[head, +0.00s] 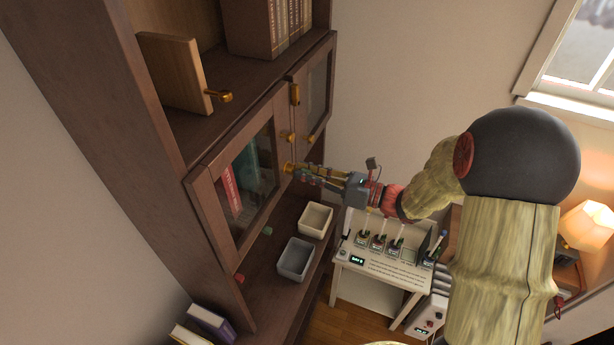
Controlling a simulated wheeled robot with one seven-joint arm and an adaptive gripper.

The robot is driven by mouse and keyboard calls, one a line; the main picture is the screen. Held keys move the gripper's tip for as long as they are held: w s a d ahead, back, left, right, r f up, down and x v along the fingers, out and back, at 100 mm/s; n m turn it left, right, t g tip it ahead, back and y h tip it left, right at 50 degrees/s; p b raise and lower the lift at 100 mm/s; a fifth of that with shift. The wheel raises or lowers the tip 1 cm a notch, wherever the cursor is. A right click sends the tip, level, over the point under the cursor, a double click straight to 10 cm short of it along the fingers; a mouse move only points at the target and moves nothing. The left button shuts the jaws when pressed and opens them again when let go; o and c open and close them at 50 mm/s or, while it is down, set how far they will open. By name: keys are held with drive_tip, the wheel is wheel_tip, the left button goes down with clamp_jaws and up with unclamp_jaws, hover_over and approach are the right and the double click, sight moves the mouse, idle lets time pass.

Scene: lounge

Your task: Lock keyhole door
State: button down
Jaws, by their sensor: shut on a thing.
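The cabinet's glass-fronted left door (213,197) is in the head view, with books behind its pane. It looks closed or nearly so against the right glass door (319,85). Small gold knobs (291,137) sit near where the doors meet. My gripper (298,171) reaches in from the right and is shut on a small gold piece (287,168) at the left door's right edge. The piece may be a key in its keyhole; the fingers hide most of it and its turn cannot be told.
A cream bin (315,220) and a grey bin (295,259) stand on the lower shelf. A white stand (385,270) with several bottles is below my arm.

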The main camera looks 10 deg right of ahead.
drive_tip(key=shift+f+n+b, duration=0.2)
drive_tip(key=shift+n+b, duration=1.3)
drive_tip(key=shift+b, duration=0.4)
drive_tip(key=c, duration=2.3)
unclamp_jaws()
drive_tip(key=shift+o, duration=1.3)
drive_tip(key=shift+w, duration=0.25)
drive_tip(key=shift+o, duration=1.4)
drive_tip(key=shift+r, duration=0.1)
drive_tip(key=o, duration=0.4)
drive_tip(key=shift+s, duration=0.15)
drive_tip(key=shift+p+v, duration=0.6)
drive_tip(key=shift+v, duration=2.85)
